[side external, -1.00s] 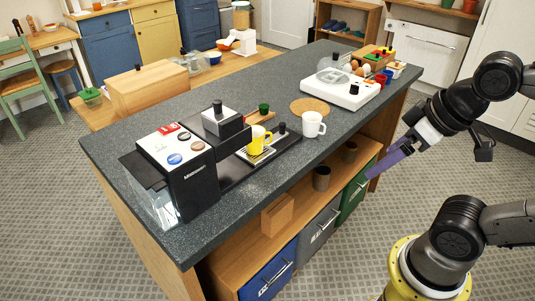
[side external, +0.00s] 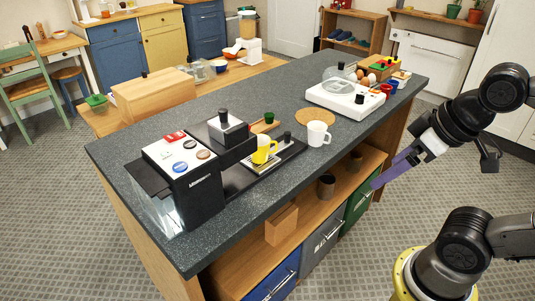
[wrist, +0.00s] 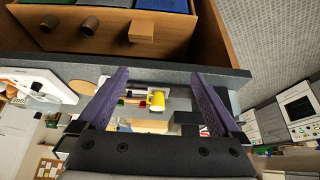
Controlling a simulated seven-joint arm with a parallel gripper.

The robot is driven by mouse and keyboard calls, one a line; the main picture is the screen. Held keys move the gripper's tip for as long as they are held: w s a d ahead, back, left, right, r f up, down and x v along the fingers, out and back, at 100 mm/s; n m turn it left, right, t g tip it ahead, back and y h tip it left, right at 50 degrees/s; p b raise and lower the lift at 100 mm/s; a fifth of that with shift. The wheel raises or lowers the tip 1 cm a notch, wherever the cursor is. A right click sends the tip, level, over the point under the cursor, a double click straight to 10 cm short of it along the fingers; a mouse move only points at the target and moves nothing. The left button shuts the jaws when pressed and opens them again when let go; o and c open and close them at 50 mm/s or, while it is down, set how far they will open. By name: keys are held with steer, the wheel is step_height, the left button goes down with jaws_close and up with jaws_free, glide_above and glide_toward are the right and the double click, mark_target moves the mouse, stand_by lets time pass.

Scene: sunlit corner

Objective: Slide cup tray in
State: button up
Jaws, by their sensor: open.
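The coffee machine (side external: 185,175) stands at the near left of the dark counter, with a white top and coloured buttons. Its black cup tray (side external: 290,151) sticks out to the right, with a black knob (side external: 287,137) near its outer end. A yellow cup (side external: 262,151) stands on the tray's metal plate; the cup also shows in the wrist view (wrist: 156,101). My gripper (side external: 375,184) is open and empty, off the counter's right side and apart from the tray. In the wrist view its purple fingers (wrist: 158,75) frame the cup area from a distance.
A white mug (side external: 318,134) stands just right of the tray, beside a round cork mat (side external: 314,117). A white appliance (side external: 348,100) and an egg box (side external: 377,73) are farther back. Shelves and drawers (side external: 320,238) lie below the counter edge.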

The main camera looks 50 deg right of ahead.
steer(key=shift+c, duration=1)
steer(key=shift+s+f, duration=0.1)
steer(key=shift+s, duration=0.1)
steer(key=shift+c, duration=1.2)
steer(key=shift+n, duration=0.6)
steer(key=r, duration=0.2)
steer(key=w+r, duration=0.1)
steer(key=r, duration=0.1)
steer(key=shift+w+d+r, duration=0.1)
steer(key=shift+w, duration=0.1)
steer(key=shift+c, duration=1.3)
steer(key=w+d+r+n+g, duration=0.1)
steer(key=w+r, duration=0.4)
steer(key=w, duration=0.3)
steer(key=w+d+r+g, duration=0.1)
steer(key=w+d+r, duration=0.1)
steer(key=w+r, duration=0.4)
steer(key=g, duration=0.3)
glide_above(288, 133)
step_height(288, 133, down, 13)
steer(key=shift+h, duration=0.3)
step_height(288, 133, down, 14)
steer(key=shift+f, duration=0.2)
